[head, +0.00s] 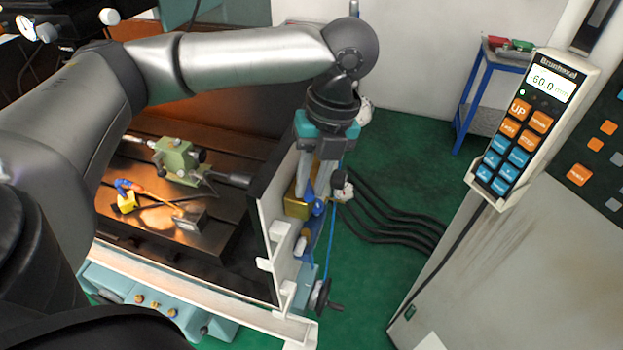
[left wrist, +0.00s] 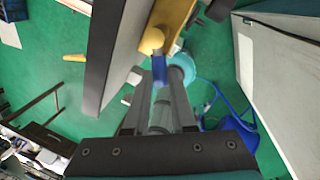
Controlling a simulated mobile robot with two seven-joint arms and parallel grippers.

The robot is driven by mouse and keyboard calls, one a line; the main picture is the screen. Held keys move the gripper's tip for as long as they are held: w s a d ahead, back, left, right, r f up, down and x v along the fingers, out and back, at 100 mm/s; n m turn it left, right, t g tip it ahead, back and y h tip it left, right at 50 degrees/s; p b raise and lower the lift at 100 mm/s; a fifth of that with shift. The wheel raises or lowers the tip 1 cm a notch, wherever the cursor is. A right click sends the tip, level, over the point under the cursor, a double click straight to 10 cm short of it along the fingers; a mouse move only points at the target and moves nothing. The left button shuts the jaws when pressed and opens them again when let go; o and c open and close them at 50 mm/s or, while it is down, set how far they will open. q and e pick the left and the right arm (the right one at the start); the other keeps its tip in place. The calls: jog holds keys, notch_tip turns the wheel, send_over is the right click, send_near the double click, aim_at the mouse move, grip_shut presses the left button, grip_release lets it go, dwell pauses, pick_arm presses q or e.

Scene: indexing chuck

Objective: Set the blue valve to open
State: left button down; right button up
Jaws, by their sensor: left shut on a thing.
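The blue valve (head: 308,190) is a small blue lever on a brass-yellow body (head: 294,207), mounted at the outer side of the machine's white panel. In the left wrist view the blue lever (left wrist: 159,70) sits between my fingertips, with the yellow body (left wrist: 174,22) just beyond it. My left gripper (head: 314,192) reaches down from above and is shut on the blue lever; its fingers also show in the left wrist view (left wrist: 160,88). The fingers partly hide the valve, and I cannot tell its exact setting. My right gripper is not in view.
The white panel (head: 284,255) stands close beside my left gripper. The machine bed (head: 225,150) carries a green fixture (head: 178,160). A control pendant (head: 528,110) hangs on a grey cabinet (head: 500,255) at right. Black hoses (head: 395,225) cross the green floor.

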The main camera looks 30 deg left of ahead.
pick_arm(q)
jog(key=shift+r+p, duration=0.2)
jog(key=shift+p, duration=0.4)
jog(key=shift+w+d+f+n+g+h+p, duration=0.1)
jog(key=shift+w+n+h+p, duration=0.25)
jog(key=shift+w+n+p, duration=1.15)
jog(key=shift+w+d+r+n+g+h+p, duration=0.25)
jog(key=shift+n+p, duration=0.5)
jog(key=shift+n, duration=1.7)
jog(key=shift+w+f+n+t+h+p, duration=0.1)
jog(key=shift+w+f+n+h+p, duration=0.3)
jog(key=shift+n+p, duration=1.15)
jog(key=shift+w+r+n+b, duration=0.15)
jog(key=shift+w+n+b, duration=0.1)
jog(key=shift+n+b, duration=0.25)
jog(key=c, duration=0.8)
grip_release()
jog(key=shift+o, duration=0.2)
notch_tip(320, 180, up, 15)
jog(key=w, duration=0.2)
jog(key=shift+w+a, duration=0.35)
